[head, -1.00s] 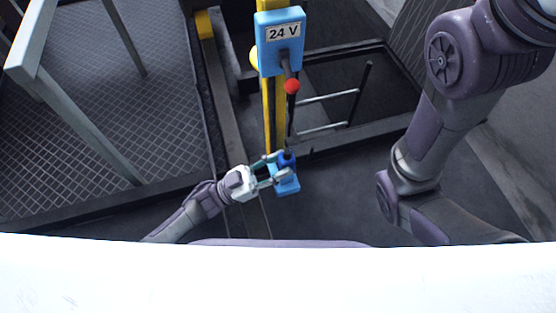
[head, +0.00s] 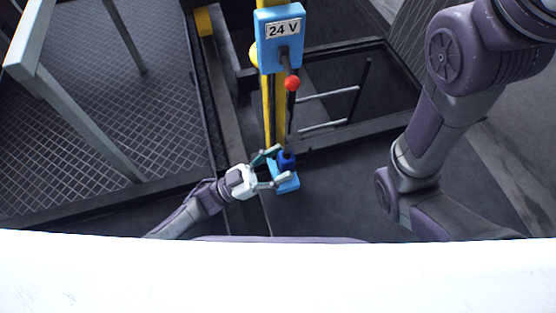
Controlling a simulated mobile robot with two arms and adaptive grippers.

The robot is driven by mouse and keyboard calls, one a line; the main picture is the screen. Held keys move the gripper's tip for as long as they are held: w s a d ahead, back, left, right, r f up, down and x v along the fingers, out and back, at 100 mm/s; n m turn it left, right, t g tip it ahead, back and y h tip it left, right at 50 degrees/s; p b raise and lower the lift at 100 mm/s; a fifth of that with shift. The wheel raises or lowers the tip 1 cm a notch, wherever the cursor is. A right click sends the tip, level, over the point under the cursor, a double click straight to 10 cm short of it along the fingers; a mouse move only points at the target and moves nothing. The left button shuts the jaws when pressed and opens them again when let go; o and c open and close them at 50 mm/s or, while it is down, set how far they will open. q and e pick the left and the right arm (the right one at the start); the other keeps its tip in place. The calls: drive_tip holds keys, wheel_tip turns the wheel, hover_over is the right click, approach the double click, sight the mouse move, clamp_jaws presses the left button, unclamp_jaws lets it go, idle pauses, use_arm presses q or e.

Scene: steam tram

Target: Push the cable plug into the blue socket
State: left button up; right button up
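The dark blue plug (head: 287,161) stands at the top of a light blue socket block (head: 287,184), low on the yellow post. The two touch or overlap in the picture; I cannot tell how deep the plug sits. My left gripper (head: 280,165) comes in from the left. Its two fingers are spread, one on the far side and one on the near side of the plug, with a gap visible between fingers and plug. My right gripper is not in view; only the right arm shows at the right.
A blue box marked 24 V (head: 281,40) with a red-knobbed lever (head: 292,84) is on the yellow post (head: 267,110) above the socket. A grey rail frame (head: 85,115) stands at the left. A dark opening with metal rungs (head: 330,110) lies right of the post.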

use_arm(q)
drive_tip(key=shift+a+f, duration=0.1)
drive_tip(key=shift+a, duration=0.05)
drive_tip(key=s+a+f, duration=0.1)
drive_tip(key=s+a, duration=0.3)
drive_tip(key=a, duration=0.9)
drive_tip(key=shift+s+a, duration=0.2)
drive_tip(key=shift+a, duration=0.15)
